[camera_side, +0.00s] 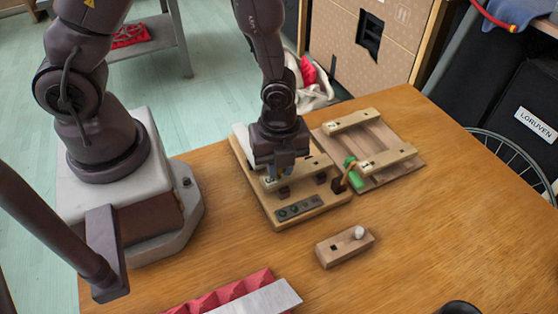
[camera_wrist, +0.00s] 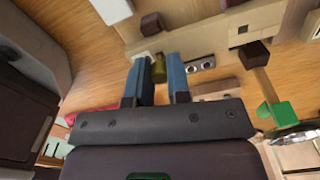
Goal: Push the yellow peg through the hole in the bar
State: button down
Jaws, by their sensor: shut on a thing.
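The yellow peg (camera_wrist: 159,70) is between the blue fingers of my gripper (camera_wrist: 161,60) in the wrist view, and my gripper is shut on it. The far end of the peg is at the edge of the pale wooden bar (camera_wrist: 200,38); I cannot tell whether it is in a hole. A dark square hole (camera_wrist: 243,29) shows farther right on the bar. In the side view my gripper (camera_side: 284,174) is low over the bar (camera_side: 316,164) on the left wooden board (camera_side: 310,213). The peg is not clearly visible there.
A small block with a white knob (camera_side: 345,247) lies in front. A red ridged piece (camera_side: 228,293) is at the near edge.

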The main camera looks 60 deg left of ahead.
jog(key=shift+f, duration=0.55)
jog(key=c, duration=1)
grip_release()
jog(key=s+a+r+n+t, duration=0.2)
jog(key=r+n, duration=0.4)
jog(key=r, duration=0.4)
jog(key=s+a+r+n+t, duration=0.1)
jog(key=s+a+r+n, duration=0.1)
jog(key=r+n, duration=0.5)
jog(key=s+a+r+n+t, duration=0.2)
jog(key=r+n, duration=0.5)
jog(key=r, duration=0.5)
jog(key=shift+s+a+r+t, duration=0.3)
jog(key=shift+s+a, duration=0.1)
jog(key=shift+a, duration=0.25)
